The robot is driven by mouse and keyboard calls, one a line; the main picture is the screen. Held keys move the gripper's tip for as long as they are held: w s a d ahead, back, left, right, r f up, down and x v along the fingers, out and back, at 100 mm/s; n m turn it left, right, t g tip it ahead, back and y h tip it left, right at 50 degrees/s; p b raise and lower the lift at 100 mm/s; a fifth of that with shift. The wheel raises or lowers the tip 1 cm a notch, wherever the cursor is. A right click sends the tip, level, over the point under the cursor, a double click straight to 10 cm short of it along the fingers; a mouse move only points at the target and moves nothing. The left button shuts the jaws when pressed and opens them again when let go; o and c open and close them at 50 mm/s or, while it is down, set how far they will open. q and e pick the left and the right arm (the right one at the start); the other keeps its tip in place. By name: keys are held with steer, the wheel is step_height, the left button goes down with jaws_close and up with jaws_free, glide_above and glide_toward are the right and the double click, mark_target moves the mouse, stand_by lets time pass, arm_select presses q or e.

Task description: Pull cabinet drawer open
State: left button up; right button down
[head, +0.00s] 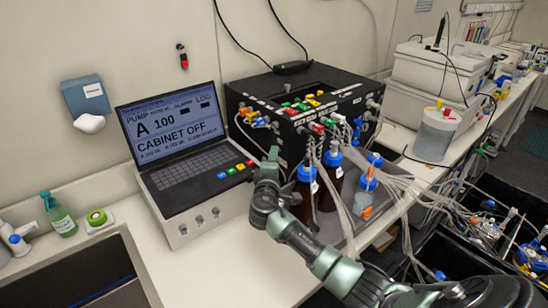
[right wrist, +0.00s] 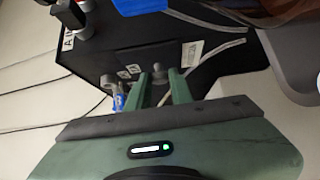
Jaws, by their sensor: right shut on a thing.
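The black cabinet (head: 330,95) stands on the bench behind my right gripper, with coloured connectors and tubes on it. My right gripper (head: 272,155) is at the cabinet's lower front, beside the laptop-like pump controller. In the right wrist view, its two green fingers (right wrist: 160,82) reach to a dark front panel (right wrist: 135,62) with small white labels. They are shut on a small grey knob (right wrist: 160,77) on that panel, partly hidden between the fingertips. In the head view the knob is hidden behind the gripper. My left gripper is in neither view.
The pump controller (head: 190,160) reads "CABINET OFF" and stands left of the gripper. Brown bottles with blue caps (head: 328,180) and many clear tubes (head: 395,185) stand close on the right. A sink (head: 80,275) is at lower left. Bare bench (head: 235,265) lies in front.

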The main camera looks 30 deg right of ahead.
steer(key=a+b, duration=0.3)
steer(key=a, duration=0.7)
steer(key=shift+s, duration=0.4)
steer(key=shift+a, duration=0.1)
steer(key=c, duration=1.3)
jaws_free()
steer(key=b+v, duration=0.2)
steer(key=v, duration=0.6)
